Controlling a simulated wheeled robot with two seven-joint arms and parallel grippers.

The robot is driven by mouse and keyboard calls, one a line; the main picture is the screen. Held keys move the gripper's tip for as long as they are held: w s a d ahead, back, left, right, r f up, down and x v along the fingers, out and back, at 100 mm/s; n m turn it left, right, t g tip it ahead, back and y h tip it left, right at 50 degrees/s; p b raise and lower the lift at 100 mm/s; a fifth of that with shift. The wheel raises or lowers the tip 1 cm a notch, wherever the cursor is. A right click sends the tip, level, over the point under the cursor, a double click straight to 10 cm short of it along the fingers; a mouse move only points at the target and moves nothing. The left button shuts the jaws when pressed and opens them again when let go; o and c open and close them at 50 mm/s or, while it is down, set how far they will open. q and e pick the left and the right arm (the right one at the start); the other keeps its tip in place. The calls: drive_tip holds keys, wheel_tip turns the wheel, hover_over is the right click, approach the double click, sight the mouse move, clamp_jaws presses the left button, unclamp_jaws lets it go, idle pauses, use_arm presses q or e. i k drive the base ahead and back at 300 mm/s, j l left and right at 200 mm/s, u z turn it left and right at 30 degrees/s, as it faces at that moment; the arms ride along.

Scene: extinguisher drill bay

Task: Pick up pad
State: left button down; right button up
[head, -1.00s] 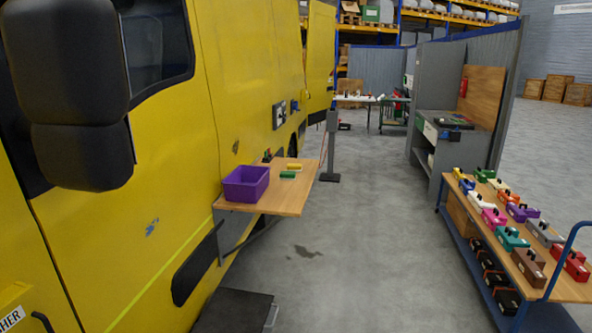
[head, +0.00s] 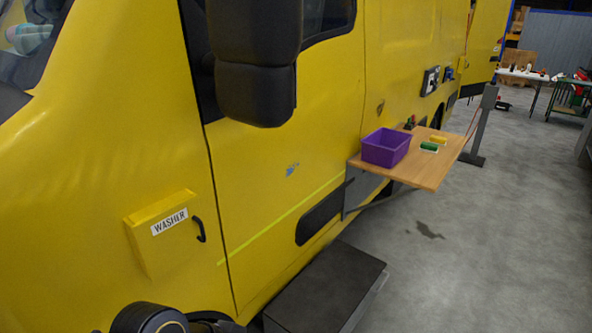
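Two small blocks that look like pads lie on a wooden fold-out shelf (head: 432,178) on the side of the yellow truck. One is yellow (head: 438,140) and the other is green with a pale underside (head: 429,147). They lie close together, to the right of an open purple bin (head: 386,148). I cannot tell which one is the pad of the task. Neither gripper is in view. A dark rounded part at the bottom left edge looks like part of my own arm, with no fingers showing.
The yellow truck (head: 290,205) fills the left and middle, with a black mirror (head: 256,70) sticking out and a flap marked WASHER (head: 160,235). A dark step box (head: 325,290) stands below. A grey post (head: 482,125) stands beyond the shelf.

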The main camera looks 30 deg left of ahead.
sight(442, 142)
drive_tip(key=i+z, duration=0.1)
drive_tip(key=z, duration=0.35)
drive_tip(key=i, duration=4.65)
drive_tip(key=i+l+u, duration=0.15)
drive_tip(key=i, duration=0.3)
drive_tip(key=i+u, duration=0.15)
drive_tip(key=i, duration=0.3)
drive_tip(key=i+l+u, duration=0.15)
drive_tip(key=i, duration=0.25)
drive_tip(key=i+l+u, duration=0.15)
drive_tip(key=i+l, duration=0.15)
drive_tip(key=i+u, duration=0.15)
drive_tip(key=u, duration=3.95)
